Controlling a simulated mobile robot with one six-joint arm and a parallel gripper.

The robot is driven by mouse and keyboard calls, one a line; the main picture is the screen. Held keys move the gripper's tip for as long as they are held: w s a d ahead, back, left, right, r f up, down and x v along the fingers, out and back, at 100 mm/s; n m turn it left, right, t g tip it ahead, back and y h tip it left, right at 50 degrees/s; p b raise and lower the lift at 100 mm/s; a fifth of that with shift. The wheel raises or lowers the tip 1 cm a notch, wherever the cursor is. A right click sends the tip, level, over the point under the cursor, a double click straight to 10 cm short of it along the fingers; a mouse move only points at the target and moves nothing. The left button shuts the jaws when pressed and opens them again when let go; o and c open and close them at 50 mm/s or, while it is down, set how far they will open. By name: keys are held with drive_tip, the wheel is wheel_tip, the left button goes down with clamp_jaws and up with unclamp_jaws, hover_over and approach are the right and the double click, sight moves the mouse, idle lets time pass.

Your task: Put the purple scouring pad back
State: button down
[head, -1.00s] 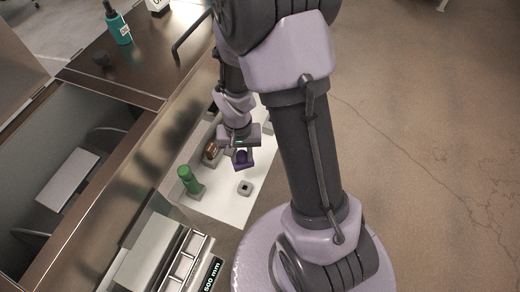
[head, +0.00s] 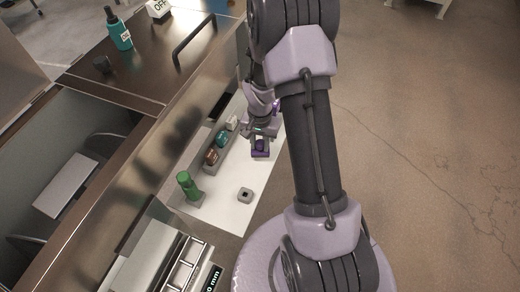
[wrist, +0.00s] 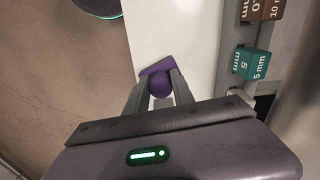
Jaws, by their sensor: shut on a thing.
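The purple scouring pad (head: 260,151) has a rounded knob on a flat square base. It also shows in the wrist view (wrist: 157,67), between the fingertips. My gripper (head: 260,139) is shut on its knob, and the fingers also show in the wrist view (wrist: 160,92). The pad is over the white surface (head: 226,206), close to its right edge. I cannot tell whether its base touches the surface. A small grey square holder (head: 245,195) with a dark hole stands on the white surface, apart from the pad, nearer the front.
A grey rack (head: 208,169) holds a brown block (head: 211,157), a teal block (head: 222,138) and a white block (head: 232,122), left of my gripper. A steel panel (head: 160,130) borders the left side.

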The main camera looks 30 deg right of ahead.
drive_tip(key=shift+s+f+b, duration=0.1)
drive_tip(key=shift+f+b, duration=0.4)
drive_tip(key=shift+f, duration=1.1)
drive_tip(key=c, duration=1.1)
unclamp_jaws()
wheel_tip(320, 180, up, 12)
drive_tip(key=p, duration=0.4)
drive_tip(key=shift+r, duration=0.1)
wheel_tip(320, 180, up, 12)
drive_tip(key=r+n+t, duration=0.1)
drive_tip(key=t, duration=0.1)
hover_over(260, 149)
drive_tip(key=a, duration=0.5)
drive_tip(key=s+a+r+n+t, duration=0.1)
drive_tip(key=s+a+r, duration=0.2)
drive_tip(key=s+r, duration=0.1)
drive_tip(key=s+a+r+n+t+y, duration=0.1)
drive_tip(key=s+a+r, duration=0.3)
drive_tip(key=s, duration=0.2)
drive_tip(key=s+a+r+n+t+y, duration=0.1)
drive_tip(key=s+a+r, duration=0.2)
drive_tip(key=s, duration=0.3)
drive_tip(key=shift+a+r+n+t, duration=0.15)
drive_tip(key=shift+r+t, duration=0.05)
drive_tip(key=shift+r, duration=0.2)
drive_tip(key=shift+a+r+n+t, duration=0.1)
drive_tip(key=shift+r+n+t, duration=0.1)
drive_tip(key=shift+r, duration=0.2)
